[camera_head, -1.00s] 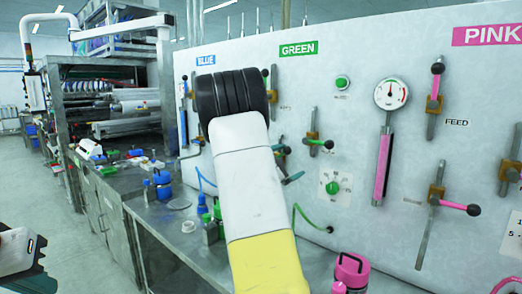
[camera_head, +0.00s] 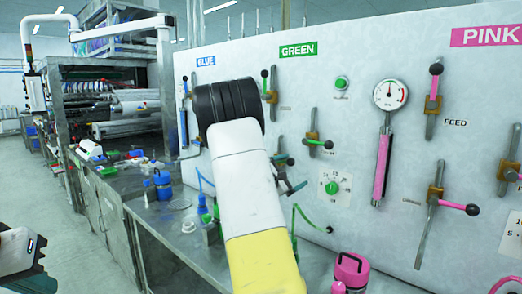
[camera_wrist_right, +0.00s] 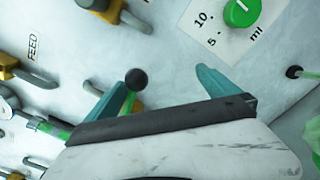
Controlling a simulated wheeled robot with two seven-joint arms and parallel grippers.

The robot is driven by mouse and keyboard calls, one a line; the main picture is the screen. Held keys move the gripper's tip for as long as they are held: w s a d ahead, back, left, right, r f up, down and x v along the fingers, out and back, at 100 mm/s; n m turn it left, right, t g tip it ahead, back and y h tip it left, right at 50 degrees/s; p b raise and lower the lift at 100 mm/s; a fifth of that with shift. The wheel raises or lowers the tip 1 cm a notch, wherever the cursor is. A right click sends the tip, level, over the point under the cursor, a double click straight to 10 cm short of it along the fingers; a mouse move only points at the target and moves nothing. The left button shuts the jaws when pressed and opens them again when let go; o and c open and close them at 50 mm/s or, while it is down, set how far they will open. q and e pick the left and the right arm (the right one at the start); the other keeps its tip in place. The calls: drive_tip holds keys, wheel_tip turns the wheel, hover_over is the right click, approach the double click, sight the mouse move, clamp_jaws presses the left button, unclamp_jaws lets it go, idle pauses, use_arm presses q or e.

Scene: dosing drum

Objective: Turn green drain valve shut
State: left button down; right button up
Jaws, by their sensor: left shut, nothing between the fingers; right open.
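The green drain valve seems to be the one low under the GREEN sign. Its black knob (camera_head: 290,161) shows just right of my right forearm, which hides most of the valve body. In the right wrist view the black-knobbed lever (camera_wrist_right: 136,79) with a green stem stands between my right gripper's (camera_wrist_right: 163,80) teal fingers, closer to the left one. The fingers are apart; contact is not clear. In the head view the right gripper (camera_head: 291,188) is just below the knob. My left gripper (camera_head: 20,262) is at the lower left, away from the panel, empty.
Another green-column valve (camera_head: 313,141) is close on the right, with a green dial (camera_head: 332,187) below it. The green feed valve (camera_head: 270,88) is above. A pink-lidded container (camera_head: 351,270) and blue bottle (camera_head: 163,185) stand on the bench.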

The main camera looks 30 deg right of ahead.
drive_tip(key=shift+f, duration=0.15)
drive_tip(key=shift+s+f, duration=0.1)
drive_tip(key=shift+f, duration=0.4)
idle(0.3)
drive_tip(key=shift+w+a+r, duration=0.15)
drive_tip(key=shift+w+r, duration=0.3)
drive_tip(key=shift+r, duration=0.05)
drive_tip(key=v, duration=0.9)
drive_tip(key=shift+r, duration=0.1)
idle(0.4)
